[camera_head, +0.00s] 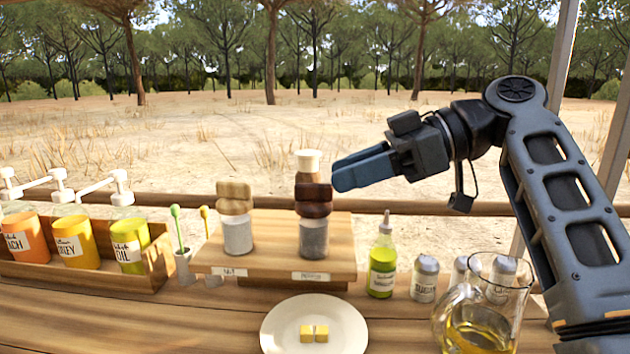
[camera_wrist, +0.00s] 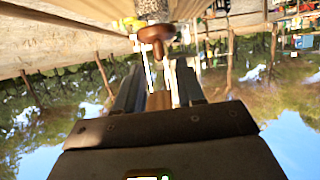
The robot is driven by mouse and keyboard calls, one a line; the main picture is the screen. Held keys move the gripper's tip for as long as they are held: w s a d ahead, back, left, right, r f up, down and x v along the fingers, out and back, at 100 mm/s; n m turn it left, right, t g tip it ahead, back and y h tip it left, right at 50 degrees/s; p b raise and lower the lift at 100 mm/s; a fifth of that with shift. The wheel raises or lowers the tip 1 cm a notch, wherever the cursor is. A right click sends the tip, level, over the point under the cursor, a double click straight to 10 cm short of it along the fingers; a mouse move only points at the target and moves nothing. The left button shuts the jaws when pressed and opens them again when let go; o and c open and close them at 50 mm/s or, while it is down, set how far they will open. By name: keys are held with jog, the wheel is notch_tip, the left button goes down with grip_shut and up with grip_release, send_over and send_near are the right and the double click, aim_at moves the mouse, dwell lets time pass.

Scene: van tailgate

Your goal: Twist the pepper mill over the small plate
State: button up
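The pepper mill (camera_head: 313,200) stands upright on a wooden stand, with a dark brown rounded top and a clear body of dark grains.
A pale-topped mill (camera_head: 237,215) stands left on the same stand (camera_head: 275,262). A green bottle (camera_head: 382,265), several shakers (camera_head: 425,280) and a glass oil jug (camera_head: 480,325) stand to the right. A wooden box (camera_head: 150,265) of pump bottles is at the left.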

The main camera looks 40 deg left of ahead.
aim_at(323, 184)
jog(key=shift+x, duration=2.85)
jog(key=shift+c, duration=0.2)
jog(key=shift+d+f, duration=0.1)
grip_shut()
